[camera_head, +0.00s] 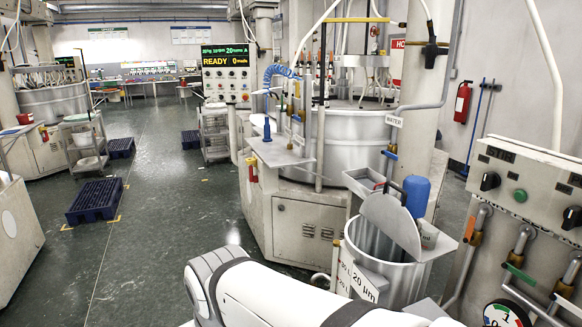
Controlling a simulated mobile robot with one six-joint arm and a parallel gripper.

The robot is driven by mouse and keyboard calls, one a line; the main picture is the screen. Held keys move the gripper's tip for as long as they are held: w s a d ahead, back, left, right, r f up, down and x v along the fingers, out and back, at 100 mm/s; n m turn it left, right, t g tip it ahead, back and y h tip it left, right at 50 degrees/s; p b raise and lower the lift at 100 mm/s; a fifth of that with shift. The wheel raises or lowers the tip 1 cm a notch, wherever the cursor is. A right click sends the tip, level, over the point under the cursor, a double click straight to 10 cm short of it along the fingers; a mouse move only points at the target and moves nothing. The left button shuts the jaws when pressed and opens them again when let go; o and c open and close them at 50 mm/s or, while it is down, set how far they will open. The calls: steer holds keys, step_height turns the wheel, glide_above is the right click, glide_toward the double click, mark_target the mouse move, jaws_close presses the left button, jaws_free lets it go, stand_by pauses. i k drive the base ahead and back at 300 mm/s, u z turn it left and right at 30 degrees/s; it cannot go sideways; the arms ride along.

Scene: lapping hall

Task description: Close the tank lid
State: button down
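The tank (378,250) is a round grey metal vessel at the lower right, with a "20 µm" label (364,286) on its front. Its lid (391,223) is a flat grey plate, raised and tilted up over the tank's rim, so the lid is open. Part of the tank's inside shows to the left of and below the lid. My white arm crosses the bottom foreground in front of the tank and hides its lower part. My gripper is not in view.
A blue cylinder (417,196) stands close behind the lid, with a small cup (428,235) beside it. A control panel with pipes (525,200) stands close on the right. A large lapping machine (345,140) stands behind. The floor (160,220) to the left is mostly clear.

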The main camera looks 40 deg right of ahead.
mark_target(391, 216)
steer(key=i, duration=1.35)
steer(key=z, duration=2.4)
steer(key=i, duration=1)
